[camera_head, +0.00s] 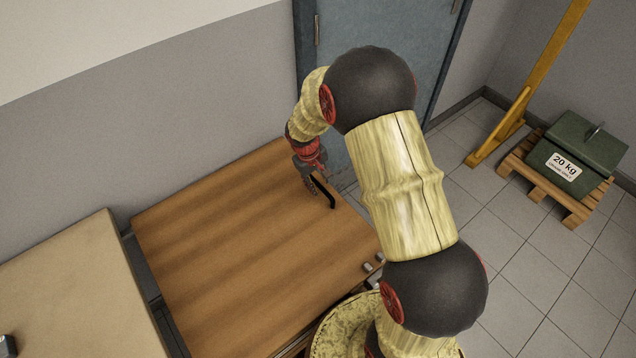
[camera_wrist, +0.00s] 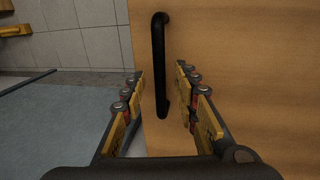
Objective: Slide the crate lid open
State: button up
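The crate lid (camera_head: 235,255) is a flat brown wooden panel in the head view. It also fills the right side of the wrist view (camera_wrist: 260,70). A black bar handle (camera_head: 323,191) sits near the lid's far right edge, and it shows upright in the wrist view (camera_wrist: 158,60). My gripper (camera_head: 312,180) is at the handle. In the wrist view its two fingers (camera_wrist: 160,88) are spread, one on each side of the handle's lower part, with gaps on both sides. Whether the fingertips touch the lid cannot be told.
A beige surface (camera_head: 75,290) lies left of the lid. Small metal pieces (camera_head: 373,263) sit at the lid's right edge. A green 20 kg box (camera_head: 585,150) rests on a wooden pallet (camera_head: 540,182) beside a yellow post (camera_head: 525,95). A blue-grey door (camera_head: 435,65) stands behind.

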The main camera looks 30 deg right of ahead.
jog(key=shift+c, duration=0.8)
grip_shut()
